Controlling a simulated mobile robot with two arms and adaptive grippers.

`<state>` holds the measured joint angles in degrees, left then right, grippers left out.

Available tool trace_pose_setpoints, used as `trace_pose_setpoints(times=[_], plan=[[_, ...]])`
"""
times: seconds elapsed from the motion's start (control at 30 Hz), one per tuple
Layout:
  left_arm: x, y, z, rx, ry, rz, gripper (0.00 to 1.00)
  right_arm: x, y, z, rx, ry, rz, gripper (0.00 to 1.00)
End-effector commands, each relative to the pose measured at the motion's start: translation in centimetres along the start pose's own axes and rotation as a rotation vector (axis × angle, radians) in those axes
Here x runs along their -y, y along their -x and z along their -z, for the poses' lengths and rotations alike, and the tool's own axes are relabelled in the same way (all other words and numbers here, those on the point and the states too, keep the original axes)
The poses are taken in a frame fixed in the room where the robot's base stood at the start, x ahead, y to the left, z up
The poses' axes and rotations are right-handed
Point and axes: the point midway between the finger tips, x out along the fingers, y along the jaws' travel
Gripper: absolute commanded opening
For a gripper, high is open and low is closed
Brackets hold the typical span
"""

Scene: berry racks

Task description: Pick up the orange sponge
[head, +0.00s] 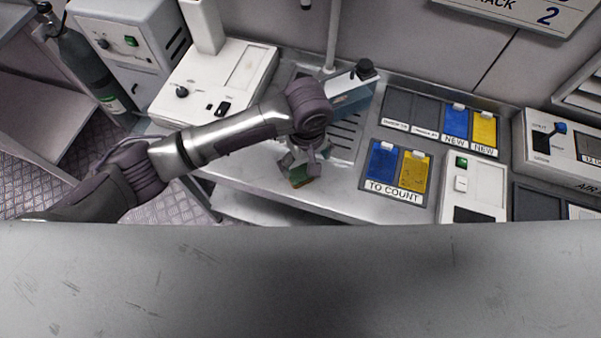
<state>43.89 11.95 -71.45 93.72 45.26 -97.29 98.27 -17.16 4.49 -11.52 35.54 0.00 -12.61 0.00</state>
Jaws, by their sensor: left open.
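My left gripper (304,163) points down over the steel counter, its fingers open around or just above a small block. That block (300,176) shows a green face and a thin orange-yellow lower edge, and looks like the sponge. It is near the counter's front edge, partly hidden by the fingers. I cannot tell whether the fingers touch it. My right gripper is not in view.
Behind the gripper are a drain grille (345,138) and a blue-grey box-like item with a dark knob (352,90). A white device (215,85) stands left. A "TO COUNT" tray (396,192) with blue and yellow pieces is right. Bare counter (335,195) lies between.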

Motion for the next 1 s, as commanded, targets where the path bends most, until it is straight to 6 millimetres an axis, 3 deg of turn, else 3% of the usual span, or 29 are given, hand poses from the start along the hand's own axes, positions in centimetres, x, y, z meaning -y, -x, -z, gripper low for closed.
trace_pose_setpoints(times=[0.1,0.37,0.6,0.9,1.0], plan=[[0.0,-1.7,0.0,0.001,0.001,0.001,0.94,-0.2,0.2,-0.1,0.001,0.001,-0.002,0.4],[0.4,-3.6,0.1,0.0,0.0,0.002,0.94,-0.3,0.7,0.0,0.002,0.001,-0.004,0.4],[0.8,-7.2,0.2,0.0,-0.001,0.001,0.94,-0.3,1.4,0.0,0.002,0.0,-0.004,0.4],[0.8,-7.9,0.2,0.0,-0.002,-0.002,0.94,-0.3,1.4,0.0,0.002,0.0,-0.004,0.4],[0.8,-7.9,0.2,0.0,-0.002,-0.002,0.81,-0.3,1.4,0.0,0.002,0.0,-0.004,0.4]])
